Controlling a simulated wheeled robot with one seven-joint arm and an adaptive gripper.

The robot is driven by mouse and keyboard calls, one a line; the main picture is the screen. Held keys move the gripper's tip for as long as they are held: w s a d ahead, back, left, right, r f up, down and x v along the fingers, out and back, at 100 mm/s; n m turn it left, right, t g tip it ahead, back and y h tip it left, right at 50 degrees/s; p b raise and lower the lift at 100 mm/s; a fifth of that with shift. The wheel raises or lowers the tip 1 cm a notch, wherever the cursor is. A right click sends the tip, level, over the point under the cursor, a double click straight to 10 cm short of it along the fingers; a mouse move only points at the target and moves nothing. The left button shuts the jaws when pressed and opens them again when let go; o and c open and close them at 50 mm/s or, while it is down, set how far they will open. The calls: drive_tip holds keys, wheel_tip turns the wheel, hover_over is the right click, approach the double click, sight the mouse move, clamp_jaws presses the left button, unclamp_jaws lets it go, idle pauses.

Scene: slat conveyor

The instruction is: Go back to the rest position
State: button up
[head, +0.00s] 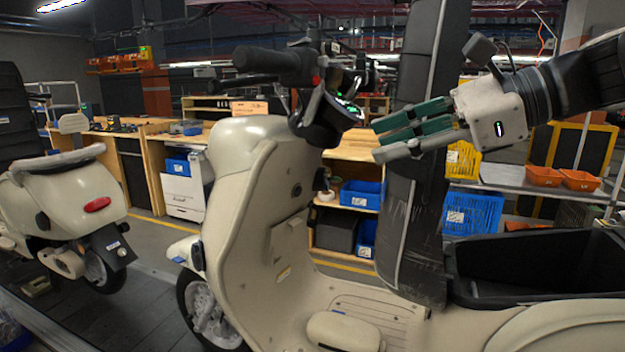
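My gripper (380,140) is in the upper right of the head view, with its arm coming in from the right edge. Its grey and green fingers point left, close together. From this angle I cannot tell if they are shut or slightly apart, and I see no object between them. The fingers pass in front of a tall dark upright panel (408,235), which looks like the raised seat of the cream scooter (255,195). I cannot tell whether they touch it. The scooter's handlebar and display are left of the fingertips.
The scooter's black storage bin (545,296) is open below my arm. Another cream scooter (70,190) stands at the left. Behind are wooden workbenches (158,170), blue crates (472,212) and a metal cart with orange trays (545,176).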

drive_tip(key=s+d+f+n+h, duration=0.4)
drive_tip(key=s+f+n+h, duration=0.2)
drive_tip(key=s+f+n, duration=0.2)
drive_tip(key=s+d+f+n+h, duration=0.4)
drive_tip(key=s+f+n+h, duration=0.2)
drive_tip(key=s+f+n, duration=0.3)
wheel_tip(320, 180, down, 3)
drive_tip(key=shift+r+n+g, duration=0.1)
drive_tip(key=shift+n+g, duration=0.2)
drive_tip(key=shift+n, duration=0.5)
